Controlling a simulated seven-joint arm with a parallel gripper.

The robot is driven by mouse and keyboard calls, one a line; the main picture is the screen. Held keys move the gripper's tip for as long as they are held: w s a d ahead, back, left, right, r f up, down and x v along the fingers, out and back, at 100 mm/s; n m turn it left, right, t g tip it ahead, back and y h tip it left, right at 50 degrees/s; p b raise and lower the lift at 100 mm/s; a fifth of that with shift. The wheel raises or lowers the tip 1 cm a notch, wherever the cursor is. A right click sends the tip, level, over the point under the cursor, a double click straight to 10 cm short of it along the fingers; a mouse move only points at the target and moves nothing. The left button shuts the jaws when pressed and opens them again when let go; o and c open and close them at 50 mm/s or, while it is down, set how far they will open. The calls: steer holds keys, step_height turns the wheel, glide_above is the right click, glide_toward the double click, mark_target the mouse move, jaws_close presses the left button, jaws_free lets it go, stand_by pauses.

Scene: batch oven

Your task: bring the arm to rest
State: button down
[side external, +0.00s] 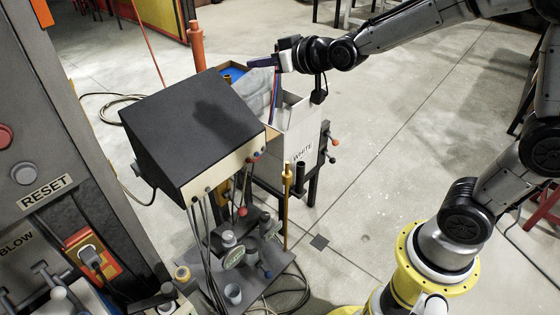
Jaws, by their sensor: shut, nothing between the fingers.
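My gripper (262,62) is at the upper middle of the side external view. It is shut and empty, its fingers pointing left. It is above the far side of the dark-topped control box (190,125), near the white bin marked WHITE (302,135). My arm reaches in from the right, from a yellow base at the lower right. The gap between the gripper and the things under it is hard to judge from this angle.
A grey panel with a RESET button (24,173) and an orange-red switch (90,255) stands at the left. Hoses, valves and small cups (233,293) crowd the stand under the box. An orange post (197,45) rises behind. Open concrete floor lies between bin and base.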

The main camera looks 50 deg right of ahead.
steer(key=r+v, duration=0.1)
steer(key=v, duration=0.9)
steer(key=s+f+g, duration=0.4)
steer(key=s, duration=0.7)
steer(key=s+f+g, duration=0.4)
steer(key=s+f, duration=0.1)
steer(key=s, duration=0.6)
steer(key=shift+d+f+n, duration=0.25)
steer(key=shift+d+n, duration=0.05)
steer(key=shift+d, duration=0.15)
